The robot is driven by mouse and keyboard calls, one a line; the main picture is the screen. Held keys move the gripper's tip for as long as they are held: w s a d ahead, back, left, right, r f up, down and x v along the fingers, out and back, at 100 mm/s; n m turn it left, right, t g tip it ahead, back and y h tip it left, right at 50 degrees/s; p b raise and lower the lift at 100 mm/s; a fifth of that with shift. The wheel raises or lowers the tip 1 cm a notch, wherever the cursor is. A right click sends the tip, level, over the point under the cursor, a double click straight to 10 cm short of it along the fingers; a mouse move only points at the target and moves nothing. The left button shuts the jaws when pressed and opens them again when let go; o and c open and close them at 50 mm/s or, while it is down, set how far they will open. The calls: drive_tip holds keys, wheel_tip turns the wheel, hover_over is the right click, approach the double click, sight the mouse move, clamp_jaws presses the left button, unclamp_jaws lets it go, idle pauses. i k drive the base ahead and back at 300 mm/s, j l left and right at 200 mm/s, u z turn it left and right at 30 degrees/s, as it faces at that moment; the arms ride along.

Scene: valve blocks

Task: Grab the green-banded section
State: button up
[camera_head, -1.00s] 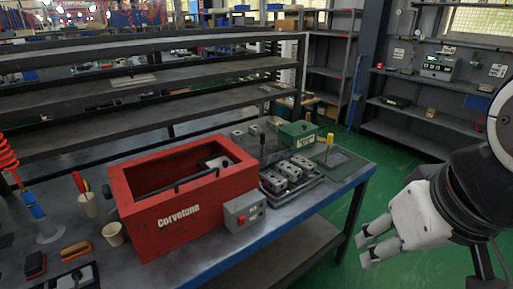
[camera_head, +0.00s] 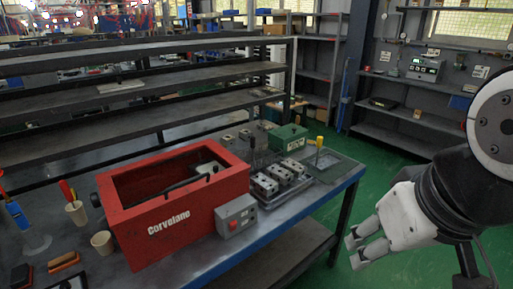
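Several grey metal valve blocks stand in a row on a dark tray (camera_head: 297,190) on the workbench, right of the red box. One of these is the front valve block (camera_head: 264,185). More grey blocks (camera_head: 228,140) stand behind them, partly hidden by the red box's rim. I cannot make out a green band on any block at this size. My gripper (camera_head: 352,252) is at the lower right, off the bench's right end and over the green floor. Its two fingers are apart with nothing between them.
A red open box (camera_head: 205,215) marked Corvelane fills the bench middle, with a grey switch box (camera_head: 236,216) at its front. A green case (camera_head: 288,138) stands behind the blocks. A yellow-handled tool (camera_head: 320,142) stands upright at right.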

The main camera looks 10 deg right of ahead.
sight(281, 175)
drive_tip(key=i+j+z, duration=0.2)
drive_tip(key=i, duration=0.2)
drive_tip(key=i+j+z, duration=0.2)
drive_tip(key=i, duration=0.25)
drive_tip(key=i+j+z, duration=0.25)
drive_tip(key=i, duration=0.15)
drive_tip(key=l, duration=0.1)
